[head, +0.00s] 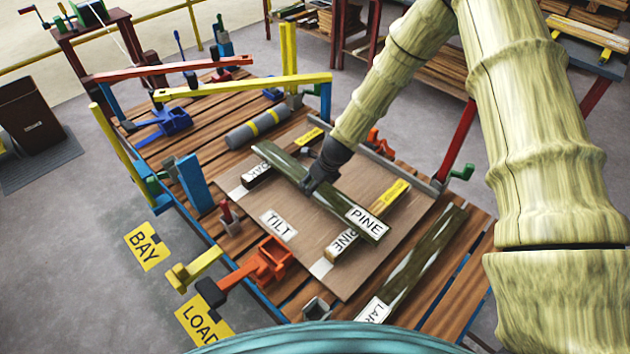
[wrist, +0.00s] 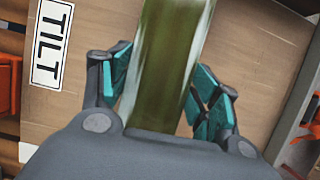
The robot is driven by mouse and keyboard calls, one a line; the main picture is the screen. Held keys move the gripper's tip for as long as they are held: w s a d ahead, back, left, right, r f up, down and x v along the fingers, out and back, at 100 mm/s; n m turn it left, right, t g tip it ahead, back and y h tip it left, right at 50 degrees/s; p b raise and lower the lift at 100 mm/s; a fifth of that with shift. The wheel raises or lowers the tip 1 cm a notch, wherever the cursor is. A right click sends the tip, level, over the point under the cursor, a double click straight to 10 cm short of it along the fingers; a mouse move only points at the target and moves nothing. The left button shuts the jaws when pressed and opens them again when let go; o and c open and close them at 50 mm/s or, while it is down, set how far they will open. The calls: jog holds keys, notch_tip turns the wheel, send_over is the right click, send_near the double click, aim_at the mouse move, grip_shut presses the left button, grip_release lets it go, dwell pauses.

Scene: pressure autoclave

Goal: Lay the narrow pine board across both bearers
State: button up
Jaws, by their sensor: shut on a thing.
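The narrow pine board (head: 290,170) is dark green with a white PINE label at its near end. My gripper (head: 312,182) is shut on it near the middle. In the wrist view the board (wrist: 170,60) runs between the teal finger pads of my gripper (wrist: 165,95). One bearer (head: 299,147), marked OAK, lies under the board's far end. The other bearer (head: 372,218), marked PINE, lies under its near end. The board spans above both bearers; I cannot tell whether it touches them. The board hides part of each bearer.
The bearers lie on a brown panel (head: 300,258) marked TILT, on a slatted deck. A larch board (head: 425,262) lies to the right. An orange clamp (head: 265,262), a grey cylinder (head: 258,128) and a yellow bar (head: 240,87) stand around it.

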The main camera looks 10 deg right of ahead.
jog(key=shift+f, duration=0.15)
jog(key=o, duration=1.4)
jog(key=shift+r, duration=0.3)
jog(key=b+v, duration=0.1)
jog(key=v, duration=1)
jog(key=shift+s+r+b, duration=0.15)
jog(key=shift+r+b, duration=0.25)
